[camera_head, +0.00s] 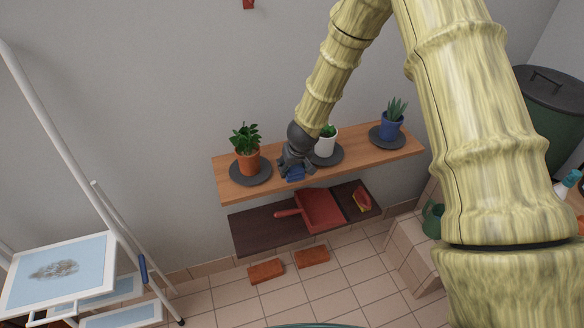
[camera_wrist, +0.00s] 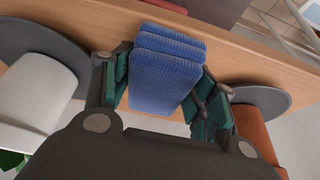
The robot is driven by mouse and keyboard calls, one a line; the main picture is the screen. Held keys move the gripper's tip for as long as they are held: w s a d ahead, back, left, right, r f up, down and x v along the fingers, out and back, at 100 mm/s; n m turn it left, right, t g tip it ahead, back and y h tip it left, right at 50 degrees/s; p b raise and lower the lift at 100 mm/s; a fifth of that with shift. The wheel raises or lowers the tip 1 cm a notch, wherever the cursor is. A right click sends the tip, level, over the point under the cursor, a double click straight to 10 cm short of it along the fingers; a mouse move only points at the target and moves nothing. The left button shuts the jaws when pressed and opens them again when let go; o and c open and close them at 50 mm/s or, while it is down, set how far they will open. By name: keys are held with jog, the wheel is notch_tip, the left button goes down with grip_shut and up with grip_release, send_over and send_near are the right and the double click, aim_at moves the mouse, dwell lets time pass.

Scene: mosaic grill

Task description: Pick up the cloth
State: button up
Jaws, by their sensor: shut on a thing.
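The cloth (camera_wrist: 165,70) is blue, ribbed and folded in layers. In the wrist view it sits between the two fingers of my gripper (camera_wrist: 165,92), which is shut on it. In the head view my gripper (camera_head: 293,166) is over the wooden upper shelf (camera_head: 225,182), and only a small blue part of the cloth (camera_head: 294,175) shows beneath it. The cloth is at the shelf top; I cannot tell whether it still touches the board.
A potted plant in an orange pot (camera_head: 248,163) stands left of my gripper. A white pot (camera_head: 325,143) stands close on the right, and a blue pot (camera_head: 391,125) farther right. A lower dark shelf (camera_head: 262,229) holds a red dustpan (camera_head: 320,210). A stepladder (camera_head: 60,275) stands left.

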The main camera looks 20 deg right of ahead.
jog(key=shift+r, duration=0.1)
jog(key=shift+c, duration=0.3)
jog(key=shift+r+b, duration=0.55)
jog(key=shift+r, duration=1)
jog(key=s+a+r+b, duration=0.1)
jog(key=s+a+b, duration=0.1)
jog(key=s, duration=0.5)
jog(key=s+a+b, duration=0.2)
jog(key=s+b, duration=0.1)
jog(key=s, duration=0.5)
jog(key=shift+s+a+r, duration=0.2)
jog(key=shift+a+r, duration=0.05)
jog(key=shift+r, duration=0.1)
